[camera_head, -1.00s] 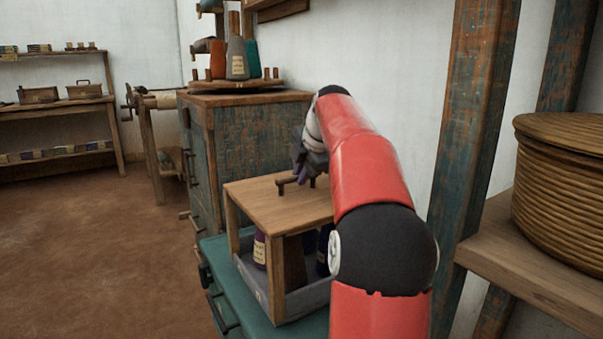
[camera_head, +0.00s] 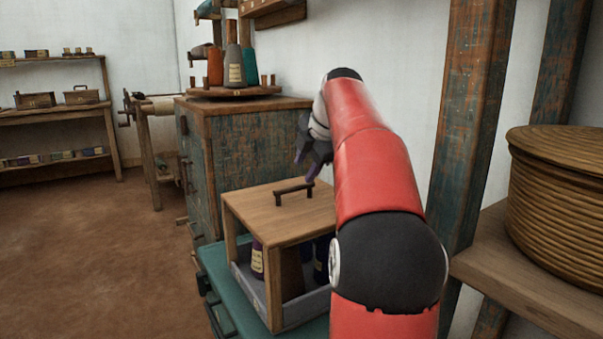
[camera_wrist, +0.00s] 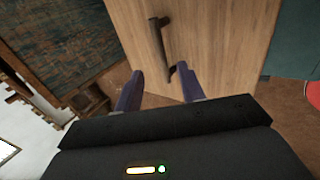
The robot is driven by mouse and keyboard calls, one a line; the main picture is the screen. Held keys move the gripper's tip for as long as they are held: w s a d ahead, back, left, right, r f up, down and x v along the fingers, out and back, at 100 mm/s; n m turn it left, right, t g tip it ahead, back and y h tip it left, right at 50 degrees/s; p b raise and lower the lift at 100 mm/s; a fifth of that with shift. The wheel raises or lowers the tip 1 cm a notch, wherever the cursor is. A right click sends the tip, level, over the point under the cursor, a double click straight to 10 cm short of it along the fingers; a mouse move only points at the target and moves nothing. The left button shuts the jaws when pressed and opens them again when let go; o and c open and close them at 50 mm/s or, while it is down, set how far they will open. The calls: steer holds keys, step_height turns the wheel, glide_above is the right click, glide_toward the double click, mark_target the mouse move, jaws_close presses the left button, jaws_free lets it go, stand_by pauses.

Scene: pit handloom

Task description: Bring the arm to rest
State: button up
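My gripper (camera_head: 308,168) is raised just above the wooden box (camera_head: 258,207) in the head view, partly hidden by my own red arm. In the wrist view my gripper (camera_wrist: 160,92) shows two purple fingers spread apart with nothing between them. The dark handle (camera_head: 294,189) on the box top stands free of the fingers. The handle also shows in the wrist view (camera_wrist: 163,50), just beyond the fingertips. Labelled purple cones (camera_head: 257,260) stand in a grey tray (camera_head: 243,275) under the box top.
The box stands on a teal cabinet (camera_head: 222,286). A worn tall cabinet (camera_head: 247,150) behind it carries a round stand with cones (camera_head: 235,68). A wooden post (camera_head: 470,120) and a shelf with a wicker basket (camera_head: 560,195) are at the right. The floor at left is clear.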

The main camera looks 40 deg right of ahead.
steer(key=s+a+m+g+p, duration=0.1)
steer(key=s+a+m+p, duration=0.2)
steer(key=a, duration=0.6)
steer(key=s+a+m+p, duration=0.1)
steer(key=s+a+m, duration=0.3)
steer(key=a, duration=0.5)
steer(key=s+a+f+m+p, duration=0.2)
steer(key=s+a+f+m, duration=0.3)
steer(key=s, duration=0.4)
steer(key=s+a+f+m+p, duration=0.2)
steer(key=s+a+f+m, duration=0.3)
steer(key=s+f, duration=0.3)
steer(key=shift+s+f, duration=0.25)
steer(key=shift+s, duration=0.35)
